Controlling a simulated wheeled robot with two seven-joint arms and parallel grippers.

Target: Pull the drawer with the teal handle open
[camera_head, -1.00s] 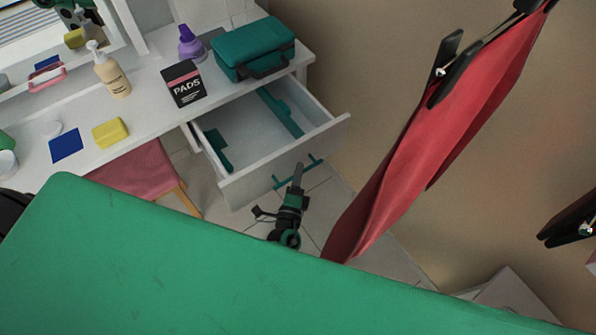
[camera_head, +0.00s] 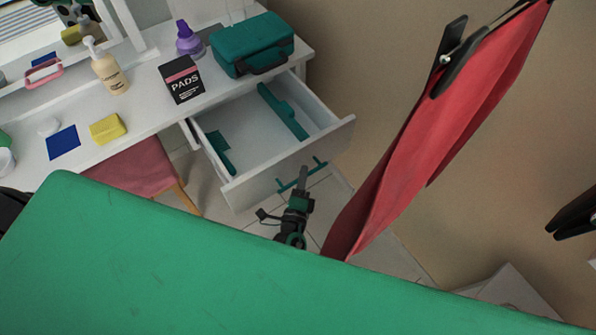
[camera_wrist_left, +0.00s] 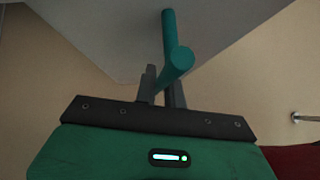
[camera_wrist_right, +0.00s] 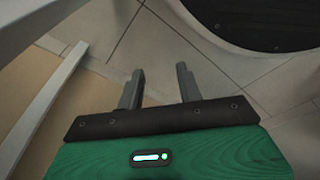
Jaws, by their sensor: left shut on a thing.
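The white drawer (camera_head: 262,191) is pulled out from the white dressing table. Its teal bar handle (camera_head: 313,168) is on the front panel. My left gripper (camera_head: 303,180) is at the handle. In the left wrist view the left gripper (camera_wrist_left: 161,90) is shut on the teal handle (camera_wrist_left: 177,62), with one finger on each side of the bar. My right gripper (camera_wrist_right: 158,86) shows only in the right wrist view. It is open, with nothing between its fingers, above the tiled floor.
On the white table stand a teal case (camera_head: 236,62), a black PADS box (camera_head: 182,86), a purple bottle (camera_head: 188,42) and a pump bottle (camera_head: 113,76). A red hanging garment (camera_head: 450,125) is right of the drawer. A pink stool (camera_head: 140,178) is left.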

